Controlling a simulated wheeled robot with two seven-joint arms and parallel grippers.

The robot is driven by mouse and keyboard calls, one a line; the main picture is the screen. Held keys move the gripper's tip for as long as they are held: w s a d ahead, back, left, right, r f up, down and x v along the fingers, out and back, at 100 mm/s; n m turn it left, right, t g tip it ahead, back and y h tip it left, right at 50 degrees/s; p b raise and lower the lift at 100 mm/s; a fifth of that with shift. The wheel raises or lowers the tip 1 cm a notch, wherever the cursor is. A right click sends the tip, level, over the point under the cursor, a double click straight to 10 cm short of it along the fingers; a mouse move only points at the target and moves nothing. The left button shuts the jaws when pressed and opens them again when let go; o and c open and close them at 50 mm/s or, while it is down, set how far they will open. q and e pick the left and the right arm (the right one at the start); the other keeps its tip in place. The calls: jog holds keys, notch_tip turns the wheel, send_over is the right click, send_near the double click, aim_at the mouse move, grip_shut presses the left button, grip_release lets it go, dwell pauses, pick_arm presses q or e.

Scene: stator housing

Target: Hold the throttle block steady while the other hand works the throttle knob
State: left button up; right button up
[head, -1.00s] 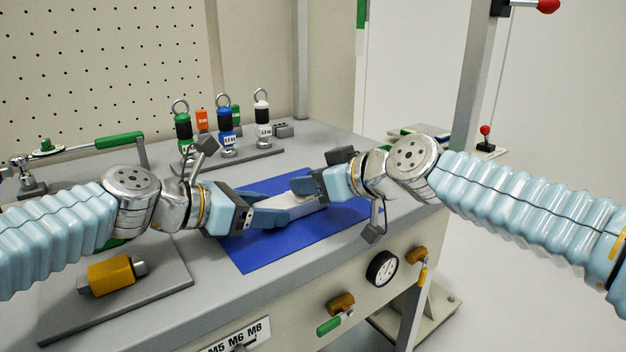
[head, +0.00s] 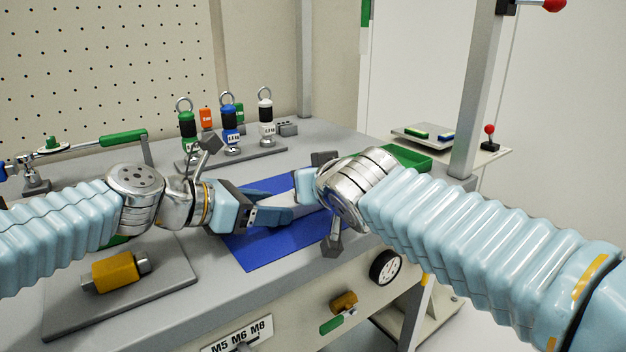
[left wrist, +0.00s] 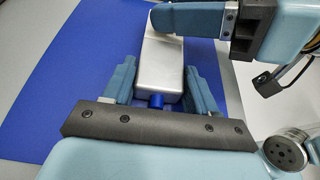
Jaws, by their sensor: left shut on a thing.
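The throttle block is a pale silver-grey box (left wrist: 160,62) over the blue mat (left wrist: 60,70). My left gripper (left wrist: 160,74) is shut on it, one blue finger along each long side. The block (head: 284,213) is partly hidden by the fingers in the head view. A small blue cylinder (left wrist: 156,101) shows at the block's near end, between the left fingers. My right gripper (left wrist: 195,20) reaches over the block's far end in the left wrist view. Only one of its fingers shows clearly there, and its wrist hides the fingers in the head view. I cannot pick out the throttle knob for certain.
Weights with ring tops, green (head: 188,128), blue (head: 229,128) and white (head: 266,120), stand behind the mat. A yellow cylinder (head: 115,271) lies on a grey plate at front left. A gauge (head: 385,266) is on the bench front. A green tray (head: 408,157) sits behind my right arm.

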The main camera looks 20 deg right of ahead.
dwell(0.3)
jog(key=o, duration=1.1)
jog(key=shift+c, duration=0.2)
jog(key=v, duration=1.2)
pick_arm(q)
jog(key=o, duration=1.5)
